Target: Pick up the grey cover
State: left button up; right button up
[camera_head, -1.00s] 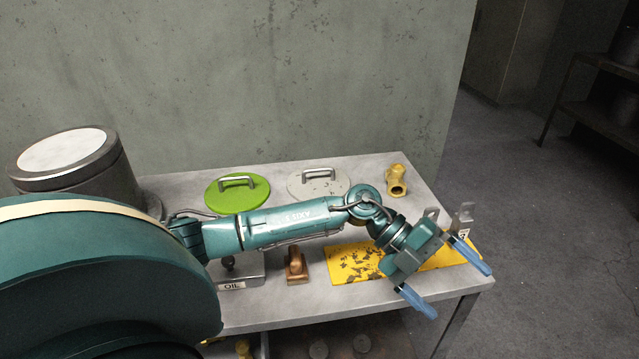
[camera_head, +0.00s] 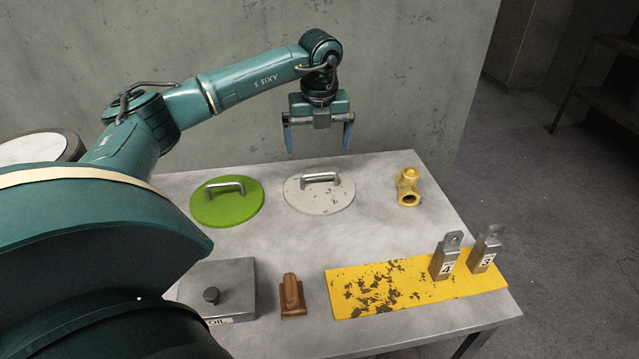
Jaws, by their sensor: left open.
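The grey cover (camera_head: 318,198) is a round, worn light-grey disc with a metal bar handle (camera_head: 320,178). It lies flat on the table at the back middle. My left gripper (camera_head: 318,150) points down above the cover's handle, its blue fingers open and apart from it. Nothing is between the fingers. My right gripper does not show.
A green cover (camera_head: 226,206) with a similar handle lies left of the grey one. A brass fitting (camera_head: 408,188) stands to the right. In front are an oil box (camera_head: 225,280), a brown block (camera_head: 292,297) and a yellow plate (camera_head: 350,296) with tagged blocks 4 (camera_head: 445,262) and 3 (camera_head: 485,252).

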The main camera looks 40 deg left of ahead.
aim_at(320, 174)
pick_arm(q)
jog(key=f, duration=0.3)
jog(key=f+p, duration=0.1)
jog(key=f, duration=0.3)
jog(key=w+f, duration=0.1)
jog(key=f, duration=0.2)
jog(key=shift+a+f, duration=0.25)
jog(key=shift+f, duration=0.1)
jog(key=shift+c, duration=0.2)
jog(key=c, duration=1.2)
jog(key=shift+r, duration=0.1)
jog(key=shift+c, duration=0.3)
